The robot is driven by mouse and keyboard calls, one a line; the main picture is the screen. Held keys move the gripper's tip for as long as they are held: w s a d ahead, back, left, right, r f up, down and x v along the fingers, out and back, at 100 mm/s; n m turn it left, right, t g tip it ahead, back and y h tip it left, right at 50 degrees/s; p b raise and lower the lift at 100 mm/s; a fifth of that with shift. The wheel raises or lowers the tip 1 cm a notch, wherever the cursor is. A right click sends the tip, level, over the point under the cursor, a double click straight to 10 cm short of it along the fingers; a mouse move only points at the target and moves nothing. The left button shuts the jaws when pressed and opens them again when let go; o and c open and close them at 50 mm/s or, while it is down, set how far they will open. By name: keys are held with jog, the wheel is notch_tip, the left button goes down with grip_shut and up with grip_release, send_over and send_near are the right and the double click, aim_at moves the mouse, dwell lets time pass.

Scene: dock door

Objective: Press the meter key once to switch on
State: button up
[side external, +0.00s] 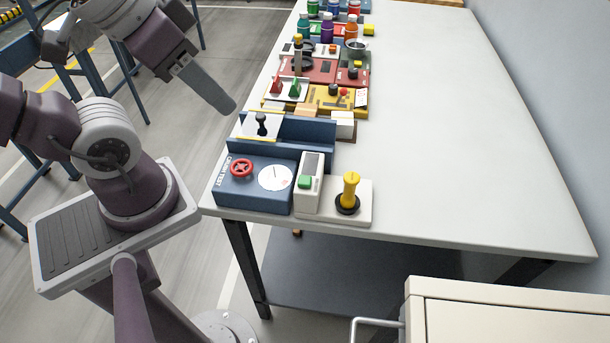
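The meter (314,190) is an upright cream box at the front left of the white table, with a dark, blank-looking display (311,164). A green key (305,182) sits on its face below the display. My gripper (228,105) points down and right in the air, up and left of the meter in the picture and clear of it. Its fingers show as one long grey shape, so I cannot tell whether they are open or shut. I see nothing held in it.
A blue unit with a red handwheel (241,168) and a white dial (276,178) stands left of the meter. A yellow knob (350,188) stands at its right. Panels and coloured bottles line the table's left side behind. The table's right side (460,130) is clear.

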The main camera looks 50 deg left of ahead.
grip_shut()
dwell(1.5)
